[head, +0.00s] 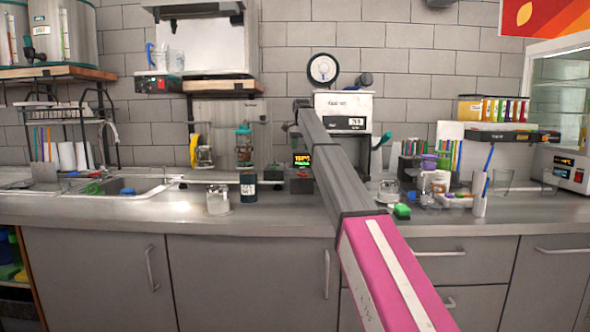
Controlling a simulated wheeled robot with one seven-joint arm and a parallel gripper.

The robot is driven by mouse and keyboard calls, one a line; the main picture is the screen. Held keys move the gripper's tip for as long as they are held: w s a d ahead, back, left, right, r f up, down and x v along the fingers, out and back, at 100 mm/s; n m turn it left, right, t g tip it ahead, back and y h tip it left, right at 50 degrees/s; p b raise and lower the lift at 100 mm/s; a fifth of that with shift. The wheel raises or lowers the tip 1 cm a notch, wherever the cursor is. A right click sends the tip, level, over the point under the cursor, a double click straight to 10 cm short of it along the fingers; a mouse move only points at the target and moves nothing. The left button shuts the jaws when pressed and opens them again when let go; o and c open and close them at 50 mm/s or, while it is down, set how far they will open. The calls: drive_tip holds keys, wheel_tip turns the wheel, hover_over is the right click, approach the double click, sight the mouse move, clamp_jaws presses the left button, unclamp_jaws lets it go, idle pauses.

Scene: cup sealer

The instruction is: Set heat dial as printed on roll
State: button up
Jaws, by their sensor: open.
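The cup sealer (357,103) is a white box with a dark front panel, standing against the tiled wall behind the counter. A small display with pale digits (358,121) is on its front. A white roll with a dark ring (323,70) sits on top of it. The print on the roll is too small to read. I cannot make out the heat dial; my arm covers part of the sealer's front and left side. My gripper (297,112) is at the arm's dark far end, by the sealer's left edge. It is open and looks empty; its fingers are tiny here.
A green-knobbed lever (382,141) is at the sealer's right. A glass jar (218,200) and a dark canister (249,187) stand left of my arm. A green-topped item (402,211) and cluttered cups lie to the right. The front counter strip is mostly clear.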

sight(302, 170)
wheel_tip(302, 170, down, 10)
drive_tip(key=shift+f, duration=0.15)
idle(0.3)
drive_tip(key=c, duration=0.8)
